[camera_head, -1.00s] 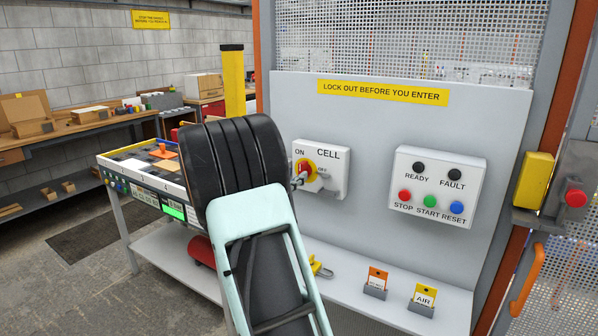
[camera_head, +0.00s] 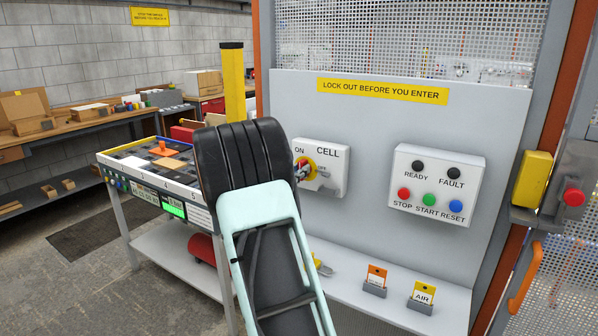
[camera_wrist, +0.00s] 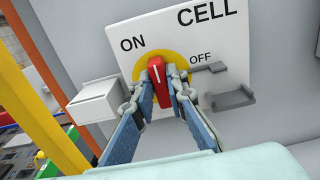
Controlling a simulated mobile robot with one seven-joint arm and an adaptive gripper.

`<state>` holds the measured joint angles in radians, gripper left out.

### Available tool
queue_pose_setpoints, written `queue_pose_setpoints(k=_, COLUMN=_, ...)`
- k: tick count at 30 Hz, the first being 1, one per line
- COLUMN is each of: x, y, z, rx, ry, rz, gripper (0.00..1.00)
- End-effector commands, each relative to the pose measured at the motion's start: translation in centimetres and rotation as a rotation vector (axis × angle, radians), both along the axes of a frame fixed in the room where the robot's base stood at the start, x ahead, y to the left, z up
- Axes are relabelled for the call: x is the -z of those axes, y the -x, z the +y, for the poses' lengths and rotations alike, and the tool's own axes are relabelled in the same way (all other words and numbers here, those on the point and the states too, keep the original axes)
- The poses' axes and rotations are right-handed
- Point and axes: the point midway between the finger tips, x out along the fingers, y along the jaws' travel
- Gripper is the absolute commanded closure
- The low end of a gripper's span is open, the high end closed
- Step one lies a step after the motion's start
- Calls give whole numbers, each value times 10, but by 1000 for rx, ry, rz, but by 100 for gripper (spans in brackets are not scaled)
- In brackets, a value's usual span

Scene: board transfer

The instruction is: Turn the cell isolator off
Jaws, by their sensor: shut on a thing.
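The cell isolator is a white box (camera_head: 335,168) marked CELL, ON and OFF, with a yellow disc (camera_head: 312,176) and a red handle (camera_wrist: 160,80). In the wrist view the handle has a white line and points roughly up, between ON at upper left and OFF at right. My gripper (camera_wrist: 166,97) is shut on the red handle, one blue-grey finger on each side. In the head view my gripper (camera_head: 300,172) is at the box's left side, and my arm hides part of it.
A grey hasp (camera_wrist: 232,98) sticks out right of the handle, below OFF. A button box (camera_head: 436,186) is to the right. A shelf (camera_head: 345,285) below holds a yellow padlock (camera_head: 321,265) and two tags. A bench with a board (camera_head: 150,165) stands left.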

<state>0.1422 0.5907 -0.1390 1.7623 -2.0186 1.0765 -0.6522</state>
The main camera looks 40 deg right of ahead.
Motion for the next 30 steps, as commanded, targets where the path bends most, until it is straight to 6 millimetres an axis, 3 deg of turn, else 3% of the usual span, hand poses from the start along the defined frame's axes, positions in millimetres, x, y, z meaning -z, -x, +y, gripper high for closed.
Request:
queue_pose_setpoints(k=13, x=5, y=1, z=0, rx=0, ry=-40, rz=-98, gripper=100)
queue_pose_setpoints(k=30, x=10, y=3, z=-1, rx=-2, ry=-227, rz=-554, gripper=100)
